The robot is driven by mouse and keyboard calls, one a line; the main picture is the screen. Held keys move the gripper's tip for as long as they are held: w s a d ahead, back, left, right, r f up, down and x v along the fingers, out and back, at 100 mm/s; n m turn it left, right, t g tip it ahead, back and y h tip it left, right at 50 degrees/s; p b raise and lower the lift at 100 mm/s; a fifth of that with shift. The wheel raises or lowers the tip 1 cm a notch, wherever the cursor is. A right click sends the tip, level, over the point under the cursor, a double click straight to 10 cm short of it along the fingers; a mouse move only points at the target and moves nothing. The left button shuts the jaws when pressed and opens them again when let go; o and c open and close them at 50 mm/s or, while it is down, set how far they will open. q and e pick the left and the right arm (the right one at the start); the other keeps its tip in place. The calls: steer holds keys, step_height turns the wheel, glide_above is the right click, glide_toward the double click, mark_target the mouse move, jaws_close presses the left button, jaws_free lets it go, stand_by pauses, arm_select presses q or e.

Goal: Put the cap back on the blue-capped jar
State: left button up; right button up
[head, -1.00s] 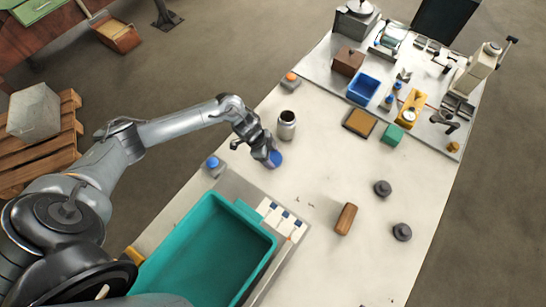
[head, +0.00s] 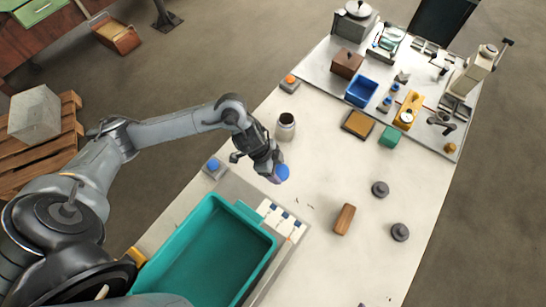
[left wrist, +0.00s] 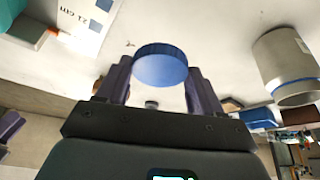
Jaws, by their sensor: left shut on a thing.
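My left gripper (head: 275,178) is shut on a round blue cap (head: 282,173), held above the white table. In the left wrist view the cap (left wrist: 160,66) sits between the two dark fingers (left wrist: 160,85). The jar (head: 286,128), a grey metal-looking body with a dark open top, stands upright on the table just beyond the gripper. The jar also shows in the left wrist view (left wrist: 289,66), to the right of the cap and apart from it. My right gripper is not in view.
A teal bin (head: 210,250) stands at the near left, with white labelled pieces (head: 282,220) beside it. A brown block (head: 344,219) and two dark knobs (head: 380,189) lie to the right. A blue button (head: 214,166) is left of the gripper. The table around the jar is mostly clear.

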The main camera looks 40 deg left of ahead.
mark_target(279, 175)
arm_select(q)
steer(key=shift+s+d+r, duration=0.45)
steer(key=shift+d, duration=0.2)
steer(key=shift+s+d+r, duration=0.4)
steer(key=shift+d+r, duration=0.05)
steer(key=shift+d, duration=0.15)
